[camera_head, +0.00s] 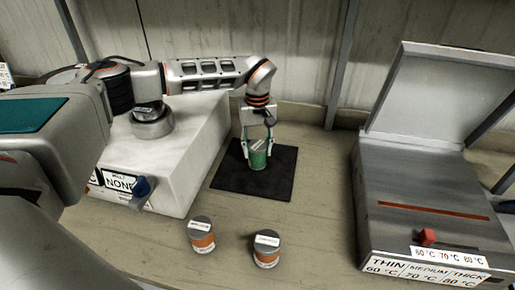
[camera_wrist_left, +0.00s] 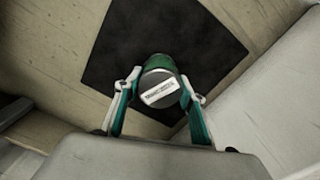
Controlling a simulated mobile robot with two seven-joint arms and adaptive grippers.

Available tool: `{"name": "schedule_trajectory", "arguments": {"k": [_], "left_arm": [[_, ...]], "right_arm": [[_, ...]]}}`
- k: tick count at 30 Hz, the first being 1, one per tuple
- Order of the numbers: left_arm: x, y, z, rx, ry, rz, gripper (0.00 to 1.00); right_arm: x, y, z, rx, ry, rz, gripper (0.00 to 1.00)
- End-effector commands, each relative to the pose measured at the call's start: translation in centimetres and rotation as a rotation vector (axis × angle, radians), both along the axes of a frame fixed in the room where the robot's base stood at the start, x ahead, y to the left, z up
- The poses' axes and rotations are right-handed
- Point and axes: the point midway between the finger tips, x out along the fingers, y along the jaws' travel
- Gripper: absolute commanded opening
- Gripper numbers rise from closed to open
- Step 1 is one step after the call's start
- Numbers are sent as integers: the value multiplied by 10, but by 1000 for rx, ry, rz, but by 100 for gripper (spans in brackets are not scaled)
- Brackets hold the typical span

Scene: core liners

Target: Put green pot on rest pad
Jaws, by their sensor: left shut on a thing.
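The green pot (camera_head: 258,160) has a grey lid with a white label and stands upright at the black rest pad (camera_head: 228,180), within its outline in the head view. It also shows in the left wrist view (camera_wrist_left: 160,68), over the dark pad (camera_wrist_left: 112,52). My left gripper (camera_head: 258,150) is shut on the green pot, one finger on each side of it. In the left wrist view the fingers of my left gripper (camera_wrist_left: 160,92) flank the lid. I cannot tell whether the pot's base touches the pad. My right gripper is not in view.
Two grey pots with orange bands, a left one (camera_head: 202,240) and a right one (camera_head: 266,255), stand at the front. A white block (camera_head: 185,165) with a blue knob is left of the pad. A metal box (camera_head: 420,200) with a raised lid stands at right.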

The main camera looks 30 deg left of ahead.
Motion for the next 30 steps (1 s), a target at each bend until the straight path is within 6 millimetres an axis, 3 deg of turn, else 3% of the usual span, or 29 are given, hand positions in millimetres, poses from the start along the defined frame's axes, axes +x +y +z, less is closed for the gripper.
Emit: {"name": "schedule_trajectory", "arguments": {"k": [11, 12, 14, 25, 30], "left_arm": [[0, 0, -3, 0, -1, -1, 15], [0, 0, -4, 0, -1, -1, 45], [0, 0, -4, 0, -1, -1, 56], [1, 0, -2, -1, -2, -1, 56], [1, 0, 17, -1, -6, -1, 56]], "right_arm": [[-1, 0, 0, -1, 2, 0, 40], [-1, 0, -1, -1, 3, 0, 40], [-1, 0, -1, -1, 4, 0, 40], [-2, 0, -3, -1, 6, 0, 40], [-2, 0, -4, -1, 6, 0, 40]]}}
